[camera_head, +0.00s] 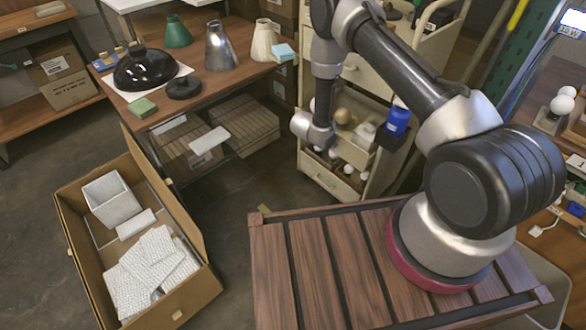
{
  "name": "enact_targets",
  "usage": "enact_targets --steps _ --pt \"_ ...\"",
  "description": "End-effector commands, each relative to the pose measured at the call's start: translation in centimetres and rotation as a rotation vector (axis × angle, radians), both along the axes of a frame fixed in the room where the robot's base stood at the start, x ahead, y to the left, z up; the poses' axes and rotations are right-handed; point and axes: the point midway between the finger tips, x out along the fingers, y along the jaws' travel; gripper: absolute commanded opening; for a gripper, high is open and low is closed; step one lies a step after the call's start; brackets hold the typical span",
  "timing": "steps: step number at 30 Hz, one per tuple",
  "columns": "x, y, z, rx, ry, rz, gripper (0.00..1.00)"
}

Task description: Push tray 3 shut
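A cream trolley (436,50) stands at the back, beyond my base, with trays at several levels. Its middle tray (359,158) is pulled out and holds bulbs and small parts. A lower tray front (330,184) with a small label shows beneath it. No number is readable on the trays, so I cannot tell which is tray 3. My arm reaches over the trolley and its wrist hangs in front of the trolley's left side. My gripper's fingers do not show; whether the wrist touches a tray cannot be told.
A blue container (398,121) stands at the trolley's right side. A wooden table (207,90) with lamp shades is at the back left. An open cardboard box (190,232) with white foam lies on the floor at left. Floor (236,190) between box and trolley is clear.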

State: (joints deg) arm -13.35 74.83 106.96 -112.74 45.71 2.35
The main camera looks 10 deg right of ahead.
Motion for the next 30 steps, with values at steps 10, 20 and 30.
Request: enact_targets --steps 10,20,30 --pt "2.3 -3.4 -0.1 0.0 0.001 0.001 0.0" --pt "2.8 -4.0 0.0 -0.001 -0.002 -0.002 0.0" --pt "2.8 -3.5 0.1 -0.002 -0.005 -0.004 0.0"
